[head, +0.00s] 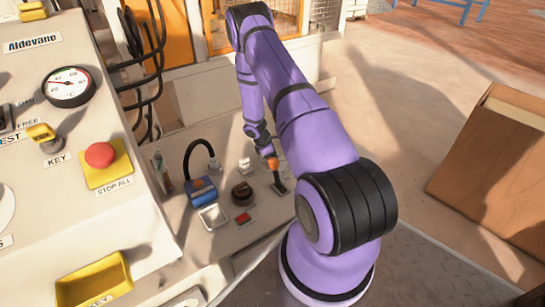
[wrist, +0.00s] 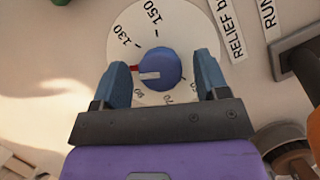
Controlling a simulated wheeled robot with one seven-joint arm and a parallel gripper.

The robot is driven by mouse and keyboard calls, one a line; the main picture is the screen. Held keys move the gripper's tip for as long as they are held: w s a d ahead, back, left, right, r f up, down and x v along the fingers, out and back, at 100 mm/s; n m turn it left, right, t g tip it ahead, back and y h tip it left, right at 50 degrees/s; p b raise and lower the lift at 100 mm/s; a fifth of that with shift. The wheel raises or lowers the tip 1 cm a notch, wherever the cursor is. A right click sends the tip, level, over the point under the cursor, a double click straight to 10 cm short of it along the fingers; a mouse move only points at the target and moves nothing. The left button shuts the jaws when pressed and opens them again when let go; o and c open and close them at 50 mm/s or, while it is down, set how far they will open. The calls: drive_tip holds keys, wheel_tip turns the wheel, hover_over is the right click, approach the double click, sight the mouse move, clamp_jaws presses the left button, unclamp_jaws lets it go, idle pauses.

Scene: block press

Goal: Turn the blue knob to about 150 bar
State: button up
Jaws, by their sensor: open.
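The blue knob (wrist: 166,66) sits on a round white dial (wrist: 185,22) in the wrist view. Its white pointer line faces left, beside a red mark, between the printed 90 and 130. The printed 150 is at the dial's upper part. The scale near the left finger is partly covered. My gripper (wrist: 161,63) is open, with one blue finger on each side of the knob. Gaps show between the fingers and the knob. In the head view I cannot make out the knob or the fingertips.
In the head view, a red stop button (head: 99,155), a yellow key switch (head: 41,135) and a gauge (head: 69,86) are on the left panel. A brown box (head: 490,180) stands at right.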

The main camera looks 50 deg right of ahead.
drive_tip(key=shift+c, duration=0.5)
drive_tip(key=c, duration=0.8)
drive_tip(key=shift+m, duration=0.4)
drive_tip(key=m+g+y, duration=0.1)
drive_tip(key=m, duration=0.2)
drive_tip(key=shift+d+m, duration=0.1)
drive_tip(key=shift+m, duration=0.2)
drive_tip(key=m+y, duration=0.1)
drive_tip(key=m, duration=0.1)
drive_tip(key=m+y, duration=0.1)
drive_tip(key=m, duration=0.1)
drive_tip(key=shift+w+d+m+g, duration=0.1)
drive_tip(key=shift+m+g, duration=0.2)
drive_tip(key=m+y, duration=0.1)
drive_tip(key=m, duration=0.3)
drive_tip(key=shift+m+y, duration=0.3)
drive_tip(key=shift+y, duration=0.1)
drive_tip(key=shift+m+t+y, duration=0.4)
drive_tip(key=shift+m+y, duration=0.4)
drive_tip(key=shift+m, duration=1.3)
